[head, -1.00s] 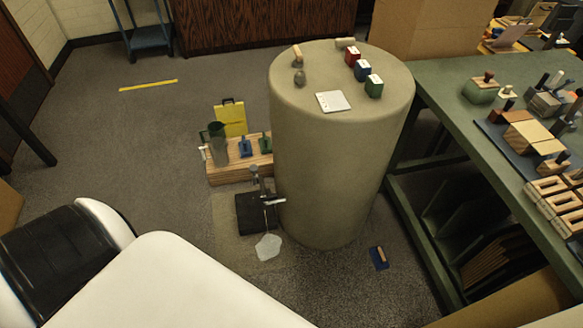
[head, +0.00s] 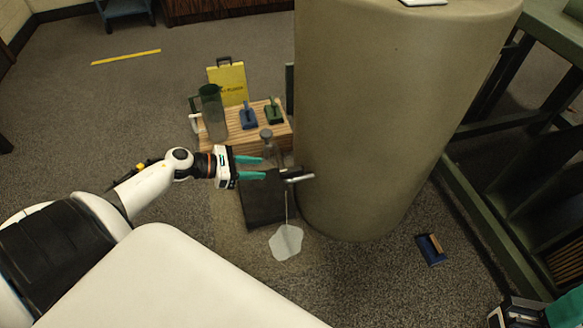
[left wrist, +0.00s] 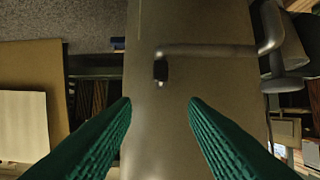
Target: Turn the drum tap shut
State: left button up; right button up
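The large beige drum (head: 390,120) stands on the floor right of centre. Its metal tap (head: 298,178) sticks out low on the drum's left side, and a thin stream runs down to a pale puddle (head: 286,242). My left gripper (head: 264,167) is open and empty, its teal fingers pointing at the tap from the left. In the left wrist view, a grey metal bar of the tap (left wrist: 210,50) with a dark end lies beyond the open fingertips (left wrist: 160,100), apart from them. Part of my right gripper (head: 540,312) shows at the bottom right corner, cut off; its opening is hidden.
A black tray (head: 258,208) lies below the tap. A blue tool (head: 432,250) lies on the floor at right, near a green bench (head: 465,220).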

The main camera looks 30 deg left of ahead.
aim_at(290, 169)
pick_arm(q)
jog(key=b+x, duration=0.2)
jog(key=x, duration=0.8)
jog(key=shift+w+f, duration=0.1)
jog(key=shift+w+d+f+b, duration=0.25)
jog(key=shift+w+d+b, duration=0.1)
jog(key=shift+w+d, duration=0.15)
jog(key=shift+c, duration=0.3)
grip_shut()
